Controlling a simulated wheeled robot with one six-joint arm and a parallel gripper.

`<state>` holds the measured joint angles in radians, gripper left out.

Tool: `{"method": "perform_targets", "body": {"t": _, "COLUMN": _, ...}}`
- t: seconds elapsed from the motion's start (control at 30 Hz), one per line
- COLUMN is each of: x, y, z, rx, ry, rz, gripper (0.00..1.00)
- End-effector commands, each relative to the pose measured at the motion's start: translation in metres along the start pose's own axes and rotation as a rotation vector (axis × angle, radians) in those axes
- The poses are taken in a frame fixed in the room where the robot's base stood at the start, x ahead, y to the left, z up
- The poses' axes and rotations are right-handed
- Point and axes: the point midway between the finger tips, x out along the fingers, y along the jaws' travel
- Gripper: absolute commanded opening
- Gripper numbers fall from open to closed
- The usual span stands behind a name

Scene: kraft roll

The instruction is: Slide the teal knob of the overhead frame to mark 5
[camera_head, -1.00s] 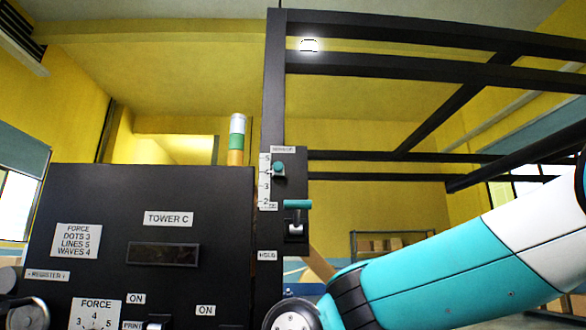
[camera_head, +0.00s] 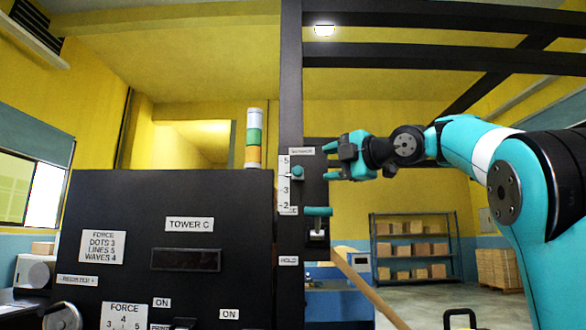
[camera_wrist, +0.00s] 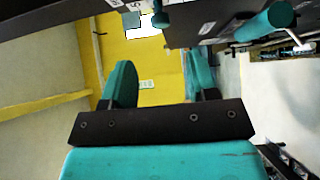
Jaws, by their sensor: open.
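The teal knob (camera_head: 298,173) sits on the narrow black upright panel of the overhead frame (camera_head: 291,90). Beside it is a white scale (camera_head: 285,185) on which 5, 3 and 2 can be read. The knob stands below 5 and above 3, close to where 4 would be. My gripper (camera_head: 331,161) is open and empty, just right of the knob at about its height, its fingers pointing left. In the wrist view, what looks like the knob (camera_wrist: 160,19) shows at the top, beyond and apart from the open fingers (camera_wrist: 160,80).
A teal lever handle (camera_head: 318,211) juts out just below the knob and my gripper. The black Tower C cabinet (camera_head: 150,235) stands left, with a signal light (camera_head: 254,138) behind it. A wooden pole (camera_head: 365,288) slants below. Shelves (camera_head: 415,245) with boxes stand far back.

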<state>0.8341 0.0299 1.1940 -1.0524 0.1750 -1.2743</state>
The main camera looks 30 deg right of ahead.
Motion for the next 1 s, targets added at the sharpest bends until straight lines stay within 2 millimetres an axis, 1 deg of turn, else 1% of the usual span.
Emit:
{"method": "perform_targets", "body": {"t": 0.03, "x": 0.013, "y": 0.004, "z": -0.003, "rx": 0.005, "ry": 0.008, "rz": -0.003, "gripper": 0.54}}
{"method": "perform_targets", "body": {"t": 0.3, "x": 0.076, "y": 0.004, "z": -0.002, "rx": 0.005, "ry": 0.005, "rz": -0.004, "gripper": 0.54}}
{"method": "perform_targets", "body": {"t": 0.4, "x": 0.095, "y": 0.004, "z": -0.002, "rx": 0.005, "ry": 0.004, "rz": -0.004, "gripper": 0.54}}
{"method": "perform_targets", "body": {"t": 0.5, "x": 0.111, "y": 0.004, "z": -0.001, "rx": 0.004, "ry": 0.002, "rz": -0.004, "gripper": 0.54}}
{"method": "perform_targets", "body": {"t": 0.6, "x": 0.122, "y": 0.002, "z": -0.001, "rx": 0.005, "ry": 0.002, "rz": -0.003, "gripper": 0.54}}
{"method": "perform_targets", "body": {"t": 0.7, "x": 0.127, "y": 0.001, "z": -0.001, "rx": 0.004, "ry": 0.0, "rz": -0.003, "gripper": 0.54}}
{"method": "perform_targets", "body": {"t": 1.0, "x": 0.13, "y": -0.001, "z": 0.0, "rx": 0.003, "ry": -0.001, "rz": -0.002, "gripper": 0.54}}
